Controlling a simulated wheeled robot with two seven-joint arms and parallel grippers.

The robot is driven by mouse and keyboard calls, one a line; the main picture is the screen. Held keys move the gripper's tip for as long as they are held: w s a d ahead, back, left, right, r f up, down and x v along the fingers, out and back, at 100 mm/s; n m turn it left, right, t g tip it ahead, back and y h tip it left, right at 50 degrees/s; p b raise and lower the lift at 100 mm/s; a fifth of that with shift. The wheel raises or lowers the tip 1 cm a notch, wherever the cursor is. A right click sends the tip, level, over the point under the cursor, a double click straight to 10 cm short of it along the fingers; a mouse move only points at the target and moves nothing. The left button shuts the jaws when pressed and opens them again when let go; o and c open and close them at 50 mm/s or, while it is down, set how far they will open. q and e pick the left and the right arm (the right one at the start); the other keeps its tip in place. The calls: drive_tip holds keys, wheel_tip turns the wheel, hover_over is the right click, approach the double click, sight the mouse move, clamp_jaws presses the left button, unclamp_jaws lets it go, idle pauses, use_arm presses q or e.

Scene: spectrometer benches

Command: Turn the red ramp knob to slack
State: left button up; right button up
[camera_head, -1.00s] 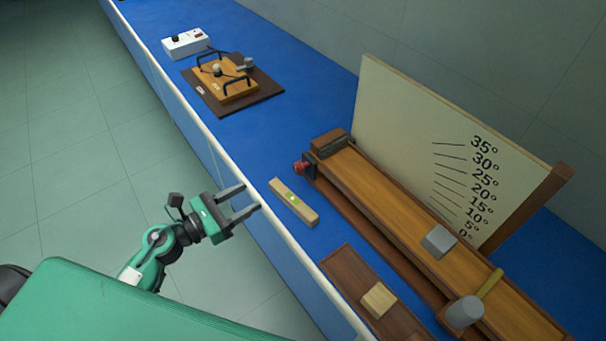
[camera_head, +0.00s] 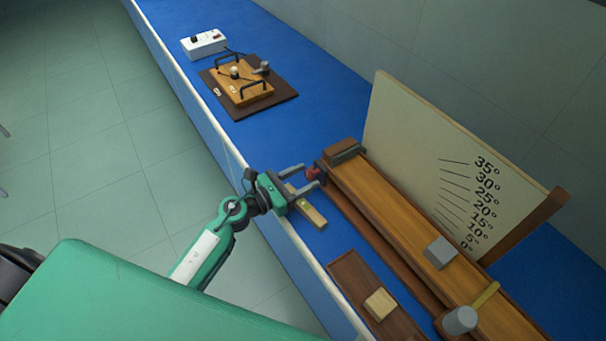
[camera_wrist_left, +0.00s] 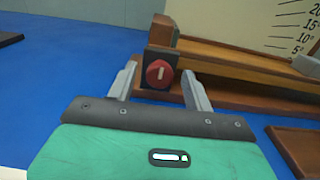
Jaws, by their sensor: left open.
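The red ramp knob (camera_head: 312,173) sits on the near end of the wooden ramp (camera_head: 390,212). It also shows in the left wrist view (camera_wrist_left: 158,74), with a pale upright mark on its face. My left gripper (camera_head: 310,179) is open, with its fingers pointing at the knob. In the left wrist view the left gripper's fingers (camera_wrist_left: 160,84) stand on either side of the knob, and a gap shows on both sides. I cannot tell how far the fingertips are from it in depth. My right gripper is not in view.
A level bar (camera_head: 312,216) lies on the blue bench under my left gripper. A grey block (camera_head: 439,252) is on the ramp, and the angle board (camera_head: 425,150) stands behind it. A dark tray (camera_head: 349,268) lies in front. Blue bench surface (camera_head: 300,110) is clear beyond the knob.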

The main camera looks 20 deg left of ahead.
use_arm(q)
drive_tip(key=shift+w+d, duration=0.1)
drive_tip(key=c, duration=0.9)
drive_tip(key=shift+c, duration=0.2)
